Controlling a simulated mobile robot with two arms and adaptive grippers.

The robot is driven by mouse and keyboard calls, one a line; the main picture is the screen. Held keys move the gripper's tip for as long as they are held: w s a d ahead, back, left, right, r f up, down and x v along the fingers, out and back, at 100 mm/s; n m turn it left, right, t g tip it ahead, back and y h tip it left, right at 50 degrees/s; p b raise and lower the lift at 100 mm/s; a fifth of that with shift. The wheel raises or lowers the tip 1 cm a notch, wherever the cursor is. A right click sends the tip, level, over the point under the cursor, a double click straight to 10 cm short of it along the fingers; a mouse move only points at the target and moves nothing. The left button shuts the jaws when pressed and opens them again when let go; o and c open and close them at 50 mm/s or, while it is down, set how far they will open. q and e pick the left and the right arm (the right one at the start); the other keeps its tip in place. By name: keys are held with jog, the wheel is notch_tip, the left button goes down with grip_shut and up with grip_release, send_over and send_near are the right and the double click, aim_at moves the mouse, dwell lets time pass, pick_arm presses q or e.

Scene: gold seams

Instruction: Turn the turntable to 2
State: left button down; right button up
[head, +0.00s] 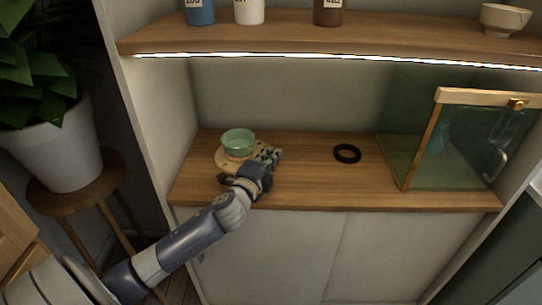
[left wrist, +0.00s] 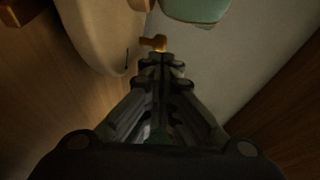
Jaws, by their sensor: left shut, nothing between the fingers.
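The turntable (head: 226,165) is a round pale wooden disc on the left part of the wooden counter. A green bowl (head: 238,142) stands on it. My left gripper (head: 270,157) is at the turntable's right side, its fingers shut and empty. In the left wrist view, the shut fingertips (left wrist: 161,62) are right at a small brass-coloured peg (left wrist: 153,42) by the pale turntable rim (left wrist: 95,35); I cannot tell whether they touch. A thin dark mark shows on that rim. The green bowl (left wrist: 195,8) is at the top edge there. No numbers are readable. My right gripper is out of view.
A black ring (head: 347,153) lies on the counter (head: 310,185) to the right. A glass case (head: 450,145) with a wooden top edge stands at the right end. A shelf (head: 290,35) with bottles and a bowl hangs above. The counter between gripper and ring is clear.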

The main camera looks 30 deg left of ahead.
pick_arm(q)
jog(key=shift+w+y, duration=0.2)
jog(key=shift+y, duration=0.1)
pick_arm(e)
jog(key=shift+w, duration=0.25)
pick_arm(q)
jog(key=shift+w+n, duration=0.1)
jog(key=shift+n, duration=0.2)
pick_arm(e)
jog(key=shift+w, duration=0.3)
pick_arm(q)
jog(key=shift+y, duration=0.3)
jog(key=shift+w+n, duration=0.3)
jog(key=shift+n, duration=0.1)
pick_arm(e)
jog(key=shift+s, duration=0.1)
